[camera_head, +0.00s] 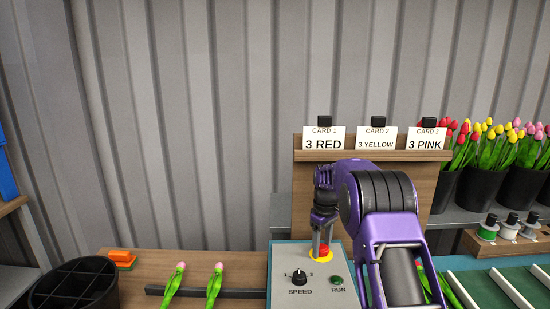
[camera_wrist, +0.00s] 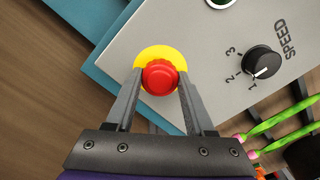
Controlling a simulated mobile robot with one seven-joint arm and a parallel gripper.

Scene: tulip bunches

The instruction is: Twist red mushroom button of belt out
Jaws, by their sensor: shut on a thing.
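The red mushroom button (camera_wrist: 160,78) sits on a yellow disc (camera_wrist: 158,56) on the grey control box (camera_head: 287,262). In the head view the button (camera_head: 322,254) is partly hidden by my gripper (camera_head: 321,248). My gripper points down at it from above. In the wrist view the two fingers of my gripper (camera_wrist: 160,88) stand on either side of the red cap and are shut on it.
The box also carries a black SPEED knob (camera_head: 299,277) and a green RUN button (camera_head: 337,281). Pink tulips (camera_head: 215,285) lie left of the box, near a black bin (camera_head: 75,287). A wooden card board (camera_head: 303,190) rises behind. A green belt (camera_head: 490,290) lies to the right.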

